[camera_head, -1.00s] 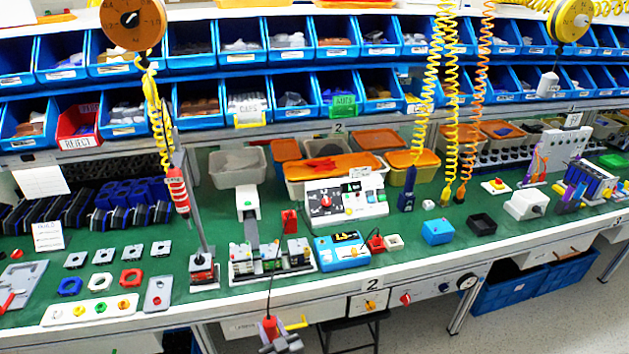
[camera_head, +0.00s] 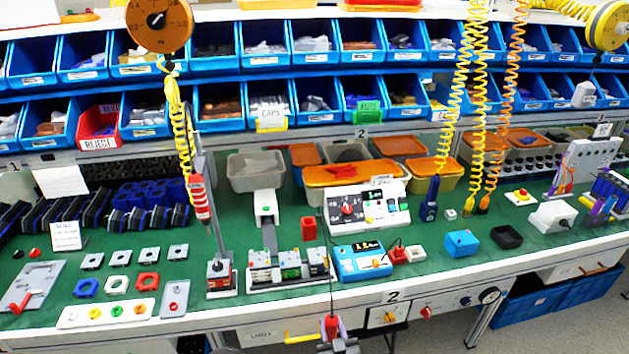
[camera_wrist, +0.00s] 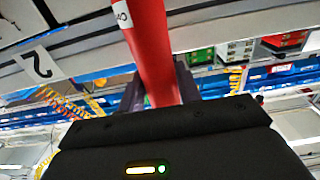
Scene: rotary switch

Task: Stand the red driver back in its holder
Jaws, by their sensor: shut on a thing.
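My gripper (camera_head: 338,343) is low in the head view, in front of the bench's front edge. It is shut on the red driver (camera_head: 331,325), whose red body stands up from the jaws. In the wrist view the driver (camera_wrist: 152,50) is a red cylinder with a white label, rising between the dark fingers and tilted. A thin dark line runs up from it in the head view; I cannot tell whether it is a shaft or a cord. A small red box (camera_head: 309,229) stands on the green bench top; I cannot tell whether it is the holder.
A terminal block fixture (camera_head: 288,270), a blue meter (camera_head: 360,262) and a white panel with a dial (camera_head: 366,210) stand on the bench (camera_head: 205,325). A red tool (camera_head: 200,198) hangs on a yellow coil. A yellow crank (camera_head: 303,338) sticks out left of my gripper.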

